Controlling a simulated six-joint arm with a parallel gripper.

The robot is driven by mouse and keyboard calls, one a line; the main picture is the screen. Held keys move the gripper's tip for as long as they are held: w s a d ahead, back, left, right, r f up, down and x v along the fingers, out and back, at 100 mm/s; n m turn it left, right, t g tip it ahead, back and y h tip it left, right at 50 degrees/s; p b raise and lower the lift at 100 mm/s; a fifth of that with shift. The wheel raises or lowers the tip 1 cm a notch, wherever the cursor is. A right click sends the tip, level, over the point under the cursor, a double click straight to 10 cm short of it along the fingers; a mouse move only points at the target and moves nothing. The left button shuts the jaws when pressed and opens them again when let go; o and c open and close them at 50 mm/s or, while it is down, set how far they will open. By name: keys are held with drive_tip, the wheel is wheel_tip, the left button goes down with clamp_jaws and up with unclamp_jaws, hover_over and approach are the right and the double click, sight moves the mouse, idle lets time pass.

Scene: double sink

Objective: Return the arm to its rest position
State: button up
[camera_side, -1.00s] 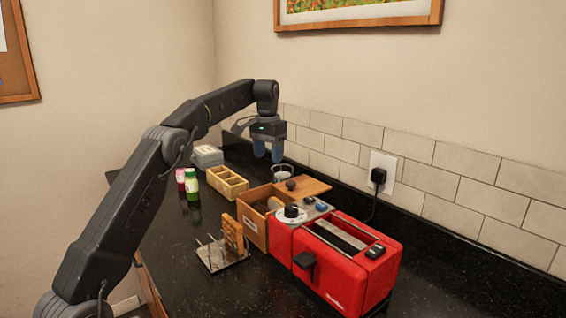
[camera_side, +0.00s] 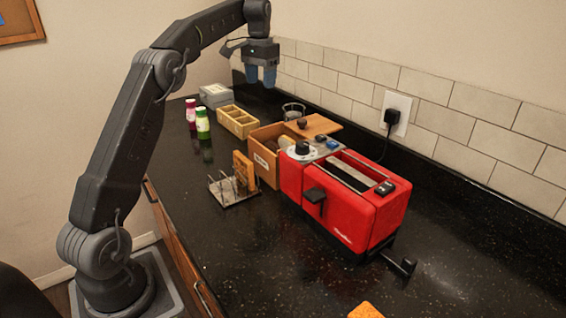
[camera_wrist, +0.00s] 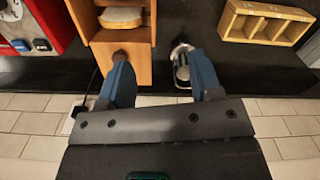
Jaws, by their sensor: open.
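My gripper (camera_side: 261,76) hangs fingers-down from my raised arm above the far part of the black counter. Its two blue fingers are apart with nothing between them. The wrist view shows the same open fingers (camera_wrist: 160,72) above the counter. The wooden box (camera_wrist: 124,50) lies below the left finger. A small glass jar (camera_wrist: 181,66) shows beside the right finger. In the side view that jar (camera_side: 293,111) stands on the counter below and right of the gripper.
A red toaster (camera_side: 350,205) stands right of the open wooden box (camera_side: 263,160). A compartment tray (camera_side: 237,122), bottles (camera_side: 203,124) and a grey box (camera_side: 216,96) stand left. The tiled wall (camera_side: 350,85) runs behind.

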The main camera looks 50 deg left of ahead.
drive_tip(key=s+d+r+m+t, duration=0.1)
drive_tip(key=s+d+r, duration=0.1)
drive_tip(key=s+d, duration=0.5)
drive_tip(key=s+d+r+t, duration=0.2)
drive_tip(key=s+d+r, duration=0.15)
drive_tip(key=d, duration=0.85)
drive_tip(key=s+d+f+t, duration=0.1)
drive_tip(key=s+d+f, duration=0.4)
drive_tip(key=s, duration=0.4)
drive_tip(key=s+d+f+m+t, duration=0.1)
drive_tip(key=s+d+f, duration=0.4)
drive_tip(key=s, duration=0.3)
drive_tip(key=shift+s+f+m+t, duration=0.3)
drive_tip(key=shift+s+f, duration=0.05)
drive_tip(key=shift+f, duration=0.4)
drive_tip(key=shift+d, duration=0.1)
idle(3.6)
